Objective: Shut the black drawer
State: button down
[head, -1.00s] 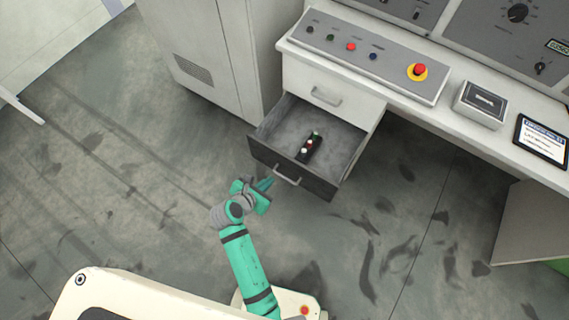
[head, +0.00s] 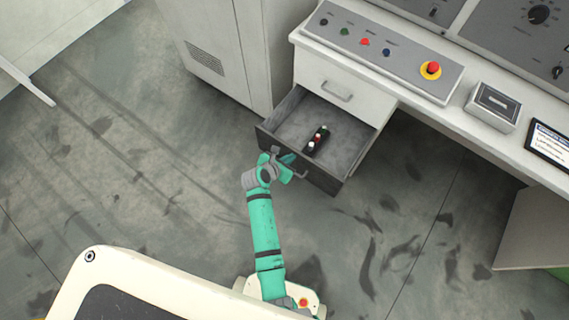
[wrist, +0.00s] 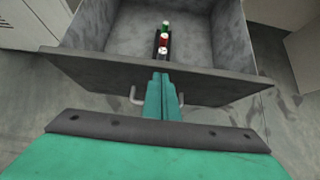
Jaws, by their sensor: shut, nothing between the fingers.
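The black drawer (head: 325,178) is pulled out beneath a white drawer in the desk. It also shows in the wrist view (wrist: 220,86), with its front panel across the picture and its handle (wrist: 135,97) partly hidden behind my fingers. My gripper (head: 290,158) is shut and empty, in front of the drawer's front panel near the handle. In the wrist view its closed fingertips (wrist: 161,78) reach the upper part of the panel at the middle; I cannot tell whether they touch it.
The closed white drawer (head: 340,88) is above, under the desk top with its button panel (head: 385,52). A grey cabinet (head: 215,45) stands to the left. The floor (head: 140,190) around the drawer is clear.

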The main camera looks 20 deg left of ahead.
jog(key=shift+w+d, duration=0.1)
jog(key=shift+w, duration=0.3)
jog(key=shift+w, duration=0.1)
